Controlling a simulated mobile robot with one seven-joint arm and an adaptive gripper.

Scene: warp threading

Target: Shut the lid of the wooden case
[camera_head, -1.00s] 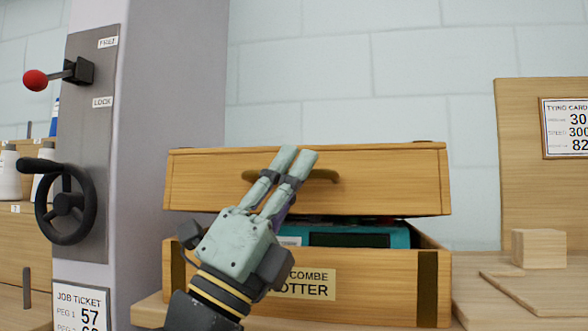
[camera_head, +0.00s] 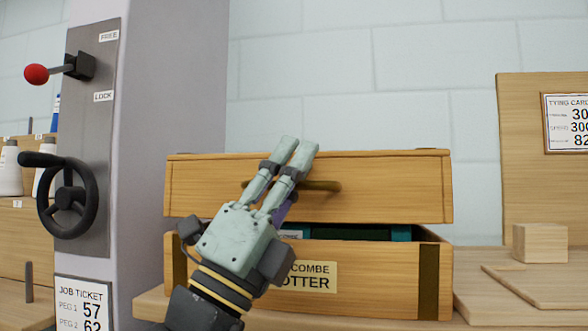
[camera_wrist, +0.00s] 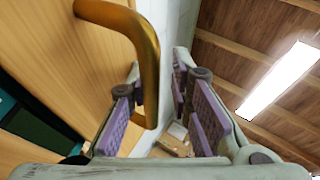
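The wooden case (camera_head: 390,285) stands on the bench with its lid (camera_head: 390,190) partly lowered. A narrow gap remains between lid and case, and a teal and dark item (camera_head: 400,233) shows inside. The lid's brass handle (camera_head: 325,186) is on its front face; it looms large in the wrist view (camera_wrist: 148,60). My gripper (camera_head: 300,145) is in front of the lid, its fingers slanting up across it beside the handle.
At the left, a grey post carries a red-knobbed lever (camera_head: 36,74) and a black handwheel (camera_head: 67,197). At the right, a wooden block (camera_head: 540,243) and a flat board (camera_head: 545,285) lie on the bench before an upright panel (camera_head: 525,190).

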